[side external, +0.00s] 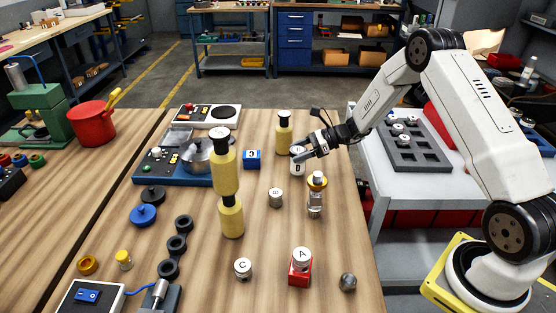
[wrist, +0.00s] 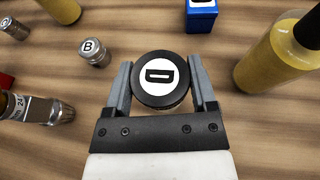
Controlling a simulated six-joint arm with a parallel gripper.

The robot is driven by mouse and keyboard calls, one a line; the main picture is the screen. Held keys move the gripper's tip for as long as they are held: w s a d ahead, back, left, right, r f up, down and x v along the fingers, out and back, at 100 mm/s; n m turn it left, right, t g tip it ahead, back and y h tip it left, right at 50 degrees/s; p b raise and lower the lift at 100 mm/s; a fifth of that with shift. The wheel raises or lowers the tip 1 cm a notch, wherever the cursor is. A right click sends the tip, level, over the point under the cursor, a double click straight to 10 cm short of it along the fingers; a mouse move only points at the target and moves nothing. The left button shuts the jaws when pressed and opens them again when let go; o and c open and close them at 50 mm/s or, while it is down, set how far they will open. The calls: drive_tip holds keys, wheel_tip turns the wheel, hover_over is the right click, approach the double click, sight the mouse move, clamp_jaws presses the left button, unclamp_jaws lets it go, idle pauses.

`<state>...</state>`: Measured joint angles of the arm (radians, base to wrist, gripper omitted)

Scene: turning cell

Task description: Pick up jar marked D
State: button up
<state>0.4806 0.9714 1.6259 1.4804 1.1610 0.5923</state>
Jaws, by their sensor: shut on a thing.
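The jar marked D (wrist: 160,78) has a black lid with a white label and the letter D. In the wrist view it sits between the two grey fingers of my gripper (wrist: 161,88), which are shut on it from both sides. I cannot tell whether the jar touches the table.
Yellow bottles with black caps (side external: 283,135) stand close by, one near the jar (wrist: 285,50).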

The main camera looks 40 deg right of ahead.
drive_tip(key=s+a+r, duration=0.2)
drive_tip(key=s+r, duration=0.9)
drive_tip(key=s, duration=0.3)
drive_tip(key=shift+r, duration=0.35)
drive_tip(key=shift+w, duration=0.2)
